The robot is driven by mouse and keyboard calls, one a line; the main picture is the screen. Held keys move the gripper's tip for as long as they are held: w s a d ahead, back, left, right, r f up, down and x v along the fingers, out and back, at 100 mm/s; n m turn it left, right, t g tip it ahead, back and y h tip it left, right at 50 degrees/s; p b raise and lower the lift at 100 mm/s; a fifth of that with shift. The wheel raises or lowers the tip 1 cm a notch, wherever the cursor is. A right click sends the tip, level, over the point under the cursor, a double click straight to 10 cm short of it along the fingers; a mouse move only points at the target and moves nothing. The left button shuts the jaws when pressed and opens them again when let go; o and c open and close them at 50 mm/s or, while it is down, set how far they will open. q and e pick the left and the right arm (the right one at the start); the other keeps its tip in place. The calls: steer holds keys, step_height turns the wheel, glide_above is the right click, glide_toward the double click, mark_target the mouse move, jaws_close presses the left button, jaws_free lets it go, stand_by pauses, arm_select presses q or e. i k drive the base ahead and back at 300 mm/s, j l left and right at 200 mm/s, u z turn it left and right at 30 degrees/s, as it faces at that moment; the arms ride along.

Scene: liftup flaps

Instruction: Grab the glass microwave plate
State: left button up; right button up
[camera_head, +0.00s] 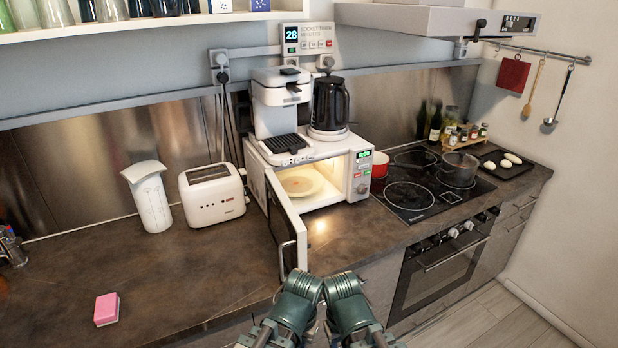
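The glass microwave plate (299,184) lies flat inside the lit cavity of the white microwave (357,177). It looks pale yellowish, with a small orange mark near its middle. The microwave door (282,222) stands wide open toward the front left, with its handle on the outer side. The door's edge hides part of the cavity's left side. Two dark green links of my arms show at the bottom centre, side by side, in front of the counter and well short of the plate. No gripper fingers can be made out.
A coffee machine (280,101) and a black kettle (330,104) stand on the microwave. A toaster (211,194) and white jug (148,196) are to its left. A red pot (380,165) and hob (410,195) are to its right. The front-left counter is mostly clear, except a pink sponge (106,309).

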mark_target(296, 182)
steer(key=i+l+u, duration=0.15)
steer(key=l, duration=0.55)
steer(key=i+l+u, duration=0.15)
steer(key=l, duration=0.55)
steer(key=l+u, duration=0.15)
steer(key=l, duration=0.6)
steer(key=i+j, duration=0.15)
steer(key=i, duration=0.35)
